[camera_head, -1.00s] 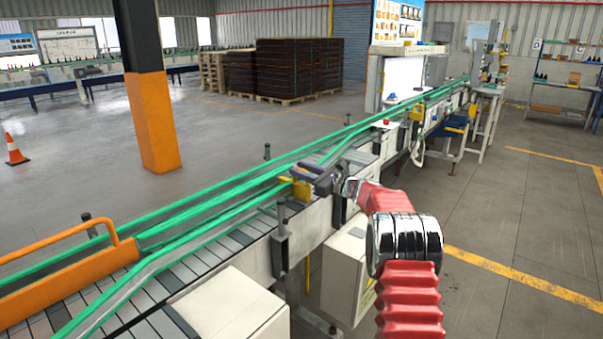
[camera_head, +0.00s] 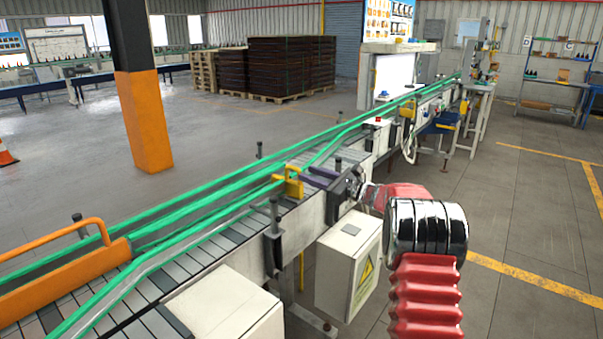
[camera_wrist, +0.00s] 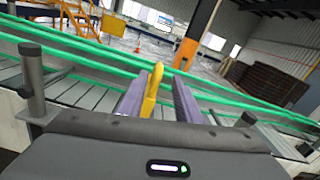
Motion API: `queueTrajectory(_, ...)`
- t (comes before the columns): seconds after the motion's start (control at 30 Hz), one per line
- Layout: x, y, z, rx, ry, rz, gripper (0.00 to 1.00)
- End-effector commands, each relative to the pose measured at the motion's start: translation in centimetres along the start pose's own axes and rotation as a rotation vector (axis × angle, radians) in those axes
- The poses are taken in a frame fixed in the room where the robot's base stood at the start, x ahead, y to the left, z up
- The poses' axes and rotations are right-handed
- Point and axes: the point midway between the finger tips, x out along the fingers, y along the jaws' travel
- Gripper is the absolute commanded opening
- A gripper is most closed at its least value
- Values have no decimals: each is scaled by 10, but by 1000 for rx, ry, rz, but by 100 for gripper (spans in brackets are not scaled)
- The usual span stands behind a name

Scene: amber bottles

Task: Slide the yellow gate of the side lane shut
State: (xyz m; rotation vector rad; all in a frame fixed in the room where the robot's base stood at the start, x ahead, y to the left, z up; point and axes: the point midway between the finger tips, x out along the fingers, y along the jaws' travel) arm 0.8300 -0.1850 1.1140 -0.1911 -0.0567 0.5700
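The yellow gate (camera_head: 289,186) stands at the green guide rails over the conveyor, in the middle of the head view. In the wrist view its upright yellow handle (camera_wrist: 152,92) is between the two purple fingers of my gripper (camera_wrist: 158,98). The handle is close to the left finger, and a gap shows between it and the right finger. In the head view my gripper (camera_head: 316,178) reaches in from the right, its fingertips at the gate. The fingers are apart. Whether either finger touches the handle is not clear. The gate's lower part is hidden in the wrist view.
Green guide rails (camera_head: 220,197) run along the slatted conveyor (camera_head: 205,240). A dark post (camera_head: 274,238) stands on the near side. An orange guard (camera_head: 70,275) is at the left. A white electrical box (camera_head: 347,262) hangs below my arm. The floor at right is clear.

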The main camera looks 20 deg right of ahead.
Motion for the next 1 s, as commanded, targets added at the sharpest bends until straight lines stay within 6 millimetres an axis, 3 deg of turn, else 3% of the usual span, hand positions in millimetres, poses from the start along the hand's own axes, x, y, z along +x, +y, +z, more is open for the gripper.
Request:
queueTrajectory(0.2,-38,-1,0,0,0,-2,31)
queueTrajectory(0.4,-55,-1,0,0,-1,-1,31)
queueTrajectory(1.0,-58,-1,0,-8,-1,-2,31)
